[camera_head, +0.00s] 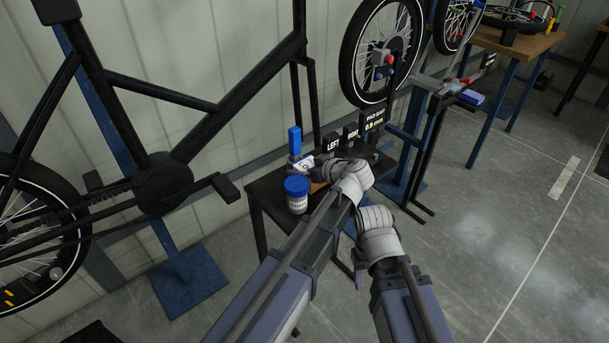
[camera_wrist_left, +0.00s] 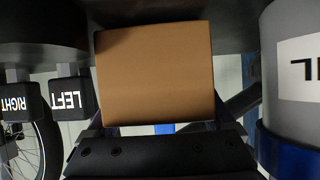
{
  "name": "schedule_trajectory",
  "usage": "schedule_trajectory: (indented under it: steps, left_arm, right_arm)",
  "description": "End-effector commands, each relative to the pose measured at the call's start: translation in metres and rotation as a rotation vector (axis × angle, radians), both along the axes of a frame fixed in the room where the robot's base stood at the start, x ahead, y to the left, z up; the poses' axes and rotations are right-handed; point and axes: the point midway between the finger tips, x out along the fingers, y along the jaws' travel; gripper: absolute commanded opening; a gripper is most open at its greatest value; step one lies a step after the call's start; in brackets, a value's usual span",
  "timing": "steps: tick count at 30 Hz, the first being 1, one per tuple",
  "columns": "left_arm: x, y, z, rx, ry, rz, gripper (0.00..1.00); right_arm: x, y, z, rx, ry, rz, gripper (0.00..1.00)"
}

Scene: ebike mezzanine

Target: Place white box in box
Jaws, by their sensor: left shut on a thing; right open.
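My left gripper (camera_head: 323,174) is low over the small dark table, just right of the blue-lidded jar. In the left wrist view a plain brown box (camera_wrist_left: 155,75) fills the space at the jaws, and the gripper is shut on it. A bit of brown (camera_head: 317,187) shows beside the gripper in the head view. A small white item with dark marks (camera_head: 303,163) lies just behind; I cannot tell whether it is the white box. My right gripper (camera_head: 361,274) is open, apart from the table on its near right side; its fingers are mostly hidden.
The jar (camera_head: 297,196) also shows in the left wrist view (camera_wrist_left: 292,70). A blue upright block (camera_head: 295,140) and blocks marked LEFT (camera_head: 332,143) and RIGHT (camera_head: 351,134) stand at the back of the dark table (camera_head: 265,190). A bike frame hangs left.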

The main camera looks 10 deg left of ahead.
Motion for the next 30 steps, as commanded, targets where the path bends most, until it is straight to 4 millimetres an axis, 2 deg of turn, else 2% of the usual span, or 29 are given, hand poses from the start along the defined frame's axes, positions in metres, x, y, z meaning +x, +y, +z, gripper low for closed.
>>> schedule_trajectory:
  steps: [12, 13, 15, 30]
  left_arm:
    - [0.0, 0.0, -0.0054, 0.001, -0.001, 0.0, 0.1]
    - [0.0, 0.0, -0.0038, 0.0, 0.0, 0.0, 0.91]
    - [0.0, 0.0, -0.0035, 0.0, 0.0, 0.0, 0.99]
    - [-0.0011, 0.0024, 0.0039, 0.0, 0.0, 0.0, 1.0]
  right_arm:
    - [0.0, 0.0, -0.0055, 0.0, 0.0, 0.0, 0.5]
    - [0.0, 0.0, -0.0038, 0.0, 0.0, 0.0, 0.5]
    - [0.0, 0.0, -0.0035, 0.0, 0.0, 0.0, 0.5]
    - [-0.0001, 0.0, 0.0039, 0.0, 0.0, 0.0, 0.5]
